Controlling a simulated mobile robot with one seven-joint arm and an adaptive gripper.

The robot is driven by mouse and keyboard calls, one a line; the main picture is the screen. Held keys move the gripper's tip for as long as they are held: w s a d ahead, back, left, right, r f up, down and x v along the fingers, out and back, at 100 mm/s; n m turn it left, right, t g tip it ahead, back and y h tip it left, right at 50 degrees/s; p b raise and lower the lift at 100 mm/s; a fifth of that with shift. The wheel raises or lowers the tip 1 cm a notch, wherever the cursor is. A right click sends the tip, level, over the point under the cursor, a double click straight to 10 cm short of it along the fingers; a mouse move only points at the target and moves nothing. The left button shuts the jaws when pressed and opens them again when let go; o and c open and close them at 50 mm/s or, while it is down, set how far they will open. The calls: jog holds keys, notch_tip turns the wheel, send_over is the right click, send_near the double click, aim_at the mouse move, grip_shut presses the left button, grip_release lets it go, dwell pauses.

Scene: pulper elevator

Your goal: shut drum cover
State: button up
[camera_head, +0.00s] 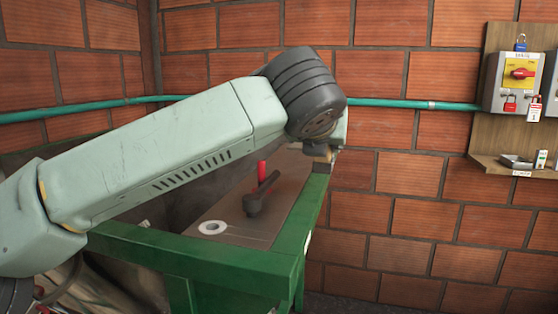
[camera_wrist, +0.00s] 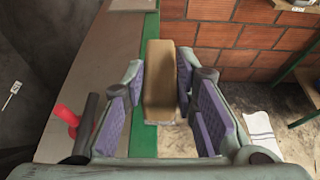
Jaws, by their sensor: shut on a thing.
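My gripper (camera_wrist: 160,90) has its purple-padded fingers on both sides of a tan block (camera_wrist: 160,75), shut on it. The block is over the green frame edge (camera_wrist: 150,140) of the machine. In the head view my arm crosses in front of the machine, and my gripper is mostly hidden behind the wrist at the frame's far right corner. A dark curved surface (camera_head: 185,192) behind my arm may be the drum cover, but I cannot tell whether it is open or shut.
A teal pipe (camera_head: 400,104) runs along the brick wall. A switch box (camera_head: 512,80) hangs at right.

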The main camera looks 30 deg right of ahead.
jog(key=shift+w, duration=0.25)
jog(key=w+d+f+p, duration=0.1)
jog(key=w+d+p, duration=0.1)
jog(key=w+p, duration=0.1)
jog(key=w+d+f+p, duration=0.2)
jog(key=w+p, duration=0.1)
jog(key=w, duration=0.3)
jog(key=w+d+f+p, duration=0.1)
jog(key=w+d+p, duration=0.1)
jog(key=w, duration=0.3)
jog(key=shift+w+d+f+p, duration=0.1)
jog(key=shift+d+f+p, duration=0.2)
jog(key=shift+p, duration=0.45)
jog(key=shift+f, duration=0.2)
jog(key=shift+f+b, duration=0.25)
jog(key=shift+b, duration=0.25)
jog(key=o, duration=1)
jog(key=shift+r, duration=0.1)
